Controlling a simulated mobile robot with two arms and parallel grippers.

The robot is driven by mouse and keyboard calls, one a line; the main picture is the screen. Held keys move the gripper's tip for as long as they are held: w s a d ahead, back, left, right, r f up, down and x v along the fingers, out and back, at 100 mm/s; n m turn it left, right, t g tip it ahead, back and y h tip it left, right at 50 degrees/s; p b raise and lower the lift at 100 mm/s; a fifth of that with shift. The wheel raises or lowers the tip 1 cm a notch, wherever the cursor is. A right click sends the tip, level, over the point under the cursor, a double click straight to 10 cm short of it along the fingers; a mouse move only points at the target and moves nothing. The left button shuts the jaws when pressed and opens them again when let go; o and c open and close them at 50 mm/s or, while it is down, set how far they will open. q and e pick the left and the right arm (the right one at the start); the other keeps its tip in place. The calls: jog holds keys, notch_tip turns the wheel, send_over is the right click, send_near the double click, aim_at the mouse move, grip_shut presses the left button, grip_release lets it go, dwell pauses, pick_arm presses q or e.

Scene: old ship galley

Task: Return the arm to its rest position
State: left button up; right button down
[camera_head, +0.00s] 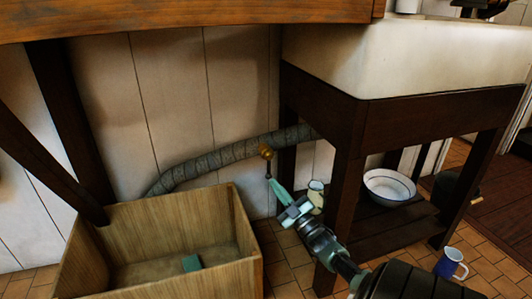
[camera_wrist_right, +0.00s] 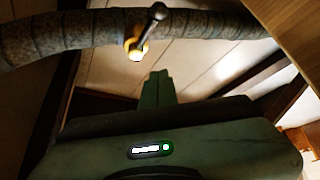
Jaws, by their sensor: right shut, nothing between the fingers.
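My right gripper (camera_head: 276,190) is in the middle of the head view, between the wooden crate and the sink stand, with its arm coming from the lower right. Its green fingers are shut with nothing between them. The fingers also show in the right wrist view (camera_wrist_right: 158,88), pointing at the wrapped pipe. A small valve with a brass body (camera_head: 266,152) and a dark lever sits on the pipe just beyond the fingertips; it also shows in the right wrist view (camera_wrist_right: 137,50). I cannot tell whether the fingertips touch the lever. My left gripper is not in view.
The wrapped pipe (camera_head: 215,157) runs behind. The dark sink stand (camera_head: 345,180) is close right, with a white basin (camera_head: 389,186) on its shelf. A blue mug (camera_head: 449,263) is lower right.

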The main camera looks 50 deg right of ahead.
jog(key=shift+s, duration=0.7)
jog(key=shift+f, duration=0.15)
